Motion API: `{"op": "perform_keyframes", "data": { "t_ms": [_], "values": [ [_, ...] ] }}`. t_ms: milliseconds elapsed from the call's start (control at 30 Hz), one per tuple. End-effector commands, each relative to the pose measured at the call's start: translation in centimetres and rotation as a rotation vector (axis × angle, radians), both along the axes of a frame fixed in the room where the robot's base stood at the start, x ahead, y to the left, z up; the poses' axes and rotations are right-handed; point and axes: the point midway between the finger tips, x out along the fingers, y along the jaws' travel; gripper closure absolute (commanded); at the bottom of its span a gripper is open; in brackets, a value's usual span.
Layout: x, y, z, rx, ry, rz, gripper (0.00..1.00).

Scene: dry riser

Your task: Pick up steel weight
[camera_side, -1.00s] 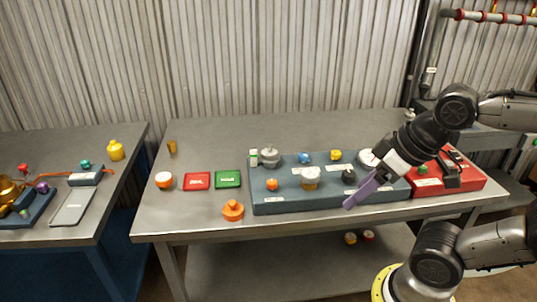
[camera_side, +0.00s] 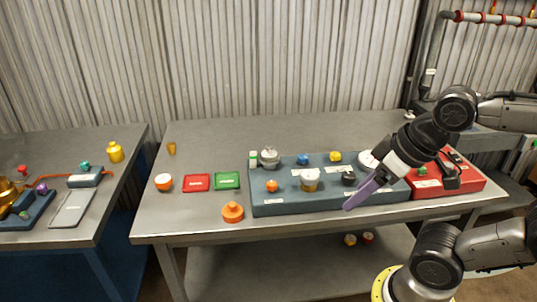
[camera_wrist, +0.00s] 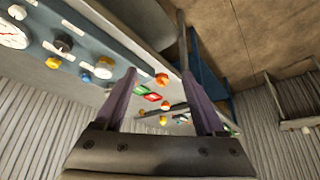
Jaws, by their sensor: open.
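A silver-grey knobbed piece (camera_side: 269,157), which looks like the steel weight, stands upright at the back left of the blue-grey board (camera_side: 285,207). In the wrist view I cannot clearly make it out; the left finger covers part of that end of the board. My gripper (camera_side: 349,204), with purple fingers, is tilted down over the board's front right, well to the right of the grey piece and apart from it. In the wrist view my gripper (camera_wrist: 158,78) is open, with nothing held between its fingers.
Between lie a white-topped tan piece (camera_side: 309,180), a black knob (camera_side: 348,177), and blue (camera_side: 303,159) and yellow (camera_side: 335,156) pieces.

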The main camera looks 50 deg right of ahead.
Motion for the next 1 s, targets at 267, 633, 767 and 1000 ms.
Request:
{"op": "perform_keyframes", "data": {
  "t_ms": [267, 633, 767, 1000],
  "values": [
    [0.0, 0.0, 0.0, 0.000, 0.000, 0.000, 0.21],
    [0.0, 0.0, 0.0, 0.004, 0.000, -0.007, 0.00],
    [-0.4, 0.0, -0.2, 0.038, 0.019, -0.073, 0.00],
    [1.5, -0.5, 5.2, 0.165, 0.008, -0.353, 0.00]
  ]
}}
